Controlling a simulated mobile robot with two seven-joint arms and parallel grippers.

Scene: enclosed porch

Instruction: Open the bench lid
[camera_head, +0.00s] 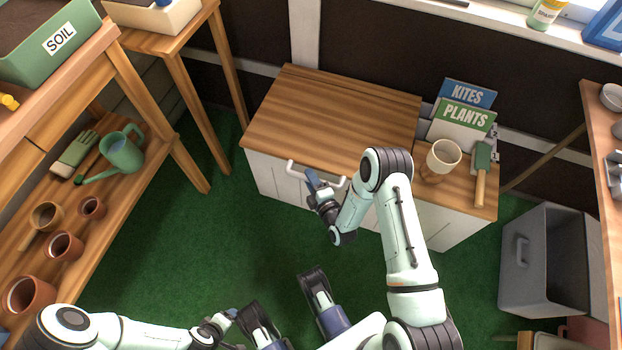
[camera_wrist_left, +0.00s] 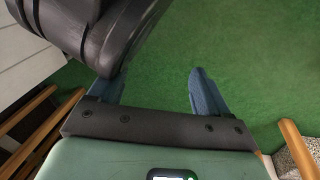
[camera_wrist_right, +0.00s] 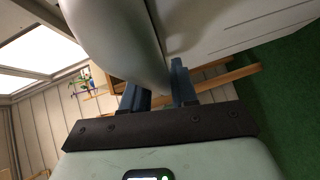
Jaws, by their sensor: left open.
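The bench has a wooden lid (camera_head: 330,112) that lies flat on its white body (camera_head: 268,178). A white bar handle (camera_head: 300,170) runs along the front just below the lid's edge. My right gripper (camera_head: 314,182) is at the middle of this handle, its fingers closed in around the bar. In the right wrist view the thick white handle (camera_wrist_right: 122,40) passes down between the close-set fingers (camera_wrist_right: 158,90), which hide part of it. My left gripper (camera_head: 232,316) is low at the bottom of the head view, away from the bench. Its fingers (camera_wrist_left: 158,92) are apart and empty.
A grey bin (camera_head: 550,260) stands at right. Shelves with pots and a watering can (camera_head: 122,152) stand at left. Green floor (camera_head: 215,235) between is clear.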

